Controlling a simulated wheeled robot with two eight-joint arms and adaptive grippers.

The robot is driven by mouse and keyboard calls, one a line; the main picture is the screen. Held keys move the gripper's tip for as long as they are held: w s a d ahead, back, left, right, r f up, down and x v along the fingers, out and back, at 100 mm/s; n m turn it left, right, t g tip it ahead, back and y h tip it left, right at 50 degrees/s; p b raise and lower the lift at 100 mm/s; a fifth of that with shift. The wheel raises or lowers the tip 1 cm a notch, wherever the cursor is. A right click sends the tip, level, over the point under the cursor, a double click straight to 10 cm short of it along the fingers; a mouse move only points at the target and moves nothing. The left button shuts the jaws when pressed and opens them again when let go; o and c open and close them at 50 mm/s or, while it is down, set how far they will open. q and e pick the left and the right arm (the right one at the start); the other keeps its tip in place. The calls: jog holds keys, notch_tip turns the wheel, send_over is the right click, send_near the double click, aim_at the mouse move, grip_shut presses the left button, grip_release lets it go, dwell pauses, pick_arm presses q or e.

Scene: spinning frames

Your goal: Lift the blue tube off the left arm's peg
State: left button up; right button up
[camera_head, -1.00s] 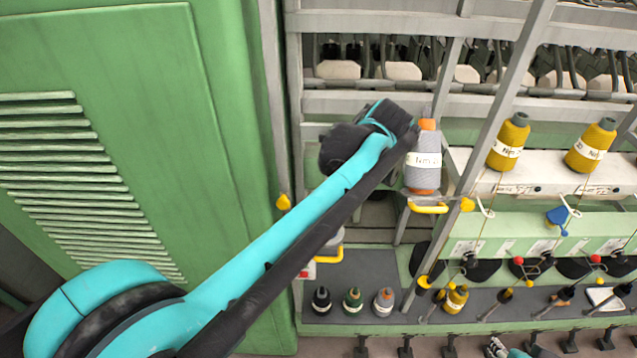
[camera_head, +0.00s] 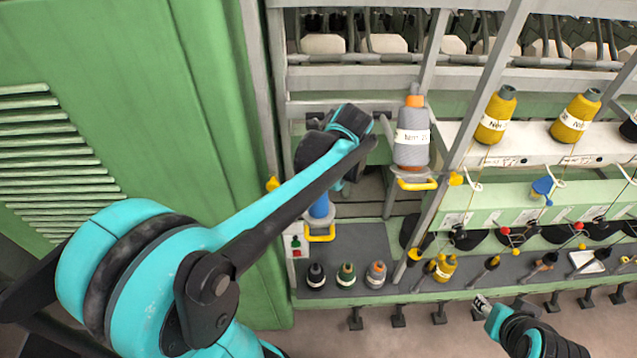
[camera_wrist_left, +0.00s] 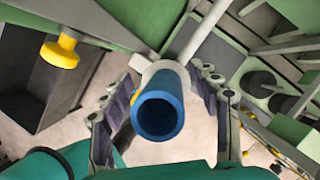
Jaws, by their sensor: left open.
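The blue tube (camera_wrist_left: 160,110) points its round open end at the camera in the left wrist view. A pale collar shows behind it, where a light rod leads away. In the head view the blue tube (camera_head: 319,207) shows just below my left wrist, above a yellow handle. My left gripper (camera_wrist_left: 165,85) is open, with one finger on each side of the tube and gaps between. In the head view my left arm hides most of that gripper.
A grey spool (camera_head: 411,140) stands just right of my left wrist, above another yellow handle (camera_head: 417,184). Small dark, green and grey bobbins (camera_head: 346,275) stand on the shelf below. A green cabinet (camera_head: 150,110) fills the left side.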

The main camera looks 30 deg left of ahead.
pick_arm(q)
jog(key=c, duration=1.2)
jog(key=shift+r, duration=0.15)
